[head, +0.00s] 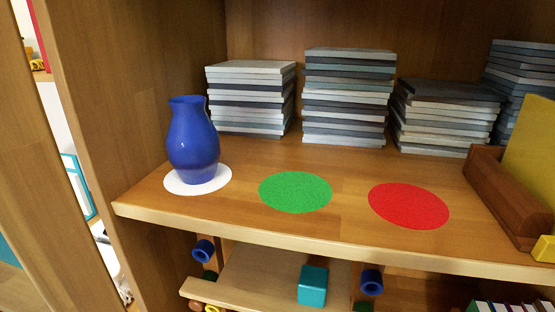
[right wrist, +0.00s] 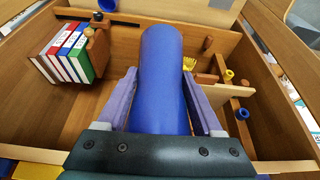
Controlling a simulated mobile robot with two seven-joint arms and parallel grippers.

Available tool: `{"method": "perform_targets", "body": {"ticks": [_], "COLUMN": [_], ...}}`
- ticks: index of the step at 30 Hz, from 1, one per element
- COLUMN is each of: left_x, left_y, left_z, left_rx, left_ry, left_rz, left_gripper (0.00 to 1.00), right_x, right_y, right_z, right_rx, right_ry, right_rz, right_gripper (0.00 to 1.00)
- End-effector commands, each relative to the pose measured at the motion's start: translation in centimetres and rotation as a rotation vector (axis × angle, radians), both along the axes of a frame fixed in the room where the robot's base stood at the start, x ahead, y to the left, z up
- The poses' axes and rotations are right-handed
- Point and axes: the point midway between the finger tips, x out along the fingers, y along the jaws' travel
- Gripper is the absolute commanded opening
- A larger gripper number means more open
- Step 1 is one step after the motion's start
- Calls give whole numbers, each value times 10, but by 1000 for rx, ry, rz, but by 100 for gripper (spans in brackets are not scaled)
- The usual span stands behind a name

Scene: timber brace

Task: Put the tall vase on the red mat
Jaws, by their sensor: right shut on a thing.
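In the right wrist view, my right gripper (right wrist: 160,88) is shut on a tall, smooth blue cylindrical body that looks like the tall vase (right wrist: 162,75). Its two fingers press on either side of it, and its lower end is hidden behind the gripper. The red mat (head: 408,205) is a flat, bare disc on the right part of the shelf in the head view. Neither gripper shows in the head view, and my left gripper is in neither view.
A rounded blue jug (head: 192,142) stands upright on a white mat (head: 220,184). A bare green mat (head: 295,192) lies between it and the red one. Stacks of grey slabs (head: 346,98) line the back. A brown wooden holder (head: 505,195) stands at right. A teal cube (head: 312,285) sits below.

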Motion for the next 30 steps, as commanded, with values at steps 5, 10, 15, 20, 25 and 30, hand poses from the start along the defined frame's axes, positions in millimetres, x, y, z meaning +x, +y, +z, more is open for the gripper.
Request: {"method": "perform_targets", "body": {"ticks": [5, 10, 15, 20, 25, 30], "left_x": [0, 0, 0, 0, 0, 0], "left_y": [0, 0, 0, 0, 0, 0], "left_z": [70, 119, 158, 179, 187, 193], "left_rx": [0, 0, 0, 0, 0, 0], "left_ry": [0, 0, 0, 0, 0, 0], "left_rz": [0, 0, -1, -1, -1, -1], "left_gripper": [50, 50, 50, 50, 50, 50], "right_x": [2, 4, 3, 3, 5, 36], "right_y": [-3, -8, -14, -19, -22, -34], "right_z": [70, 118, 156, 175, 181, 184], "right_rx": [2, 2, 2, 1, 0, -3], "right_ry": [2, 2, 1, 0, -2, -6], "right_rz": [-11, -23, -35, -44, -48, -54], "right_gripper": [0, 0, 0, 0, 0, 0]}}
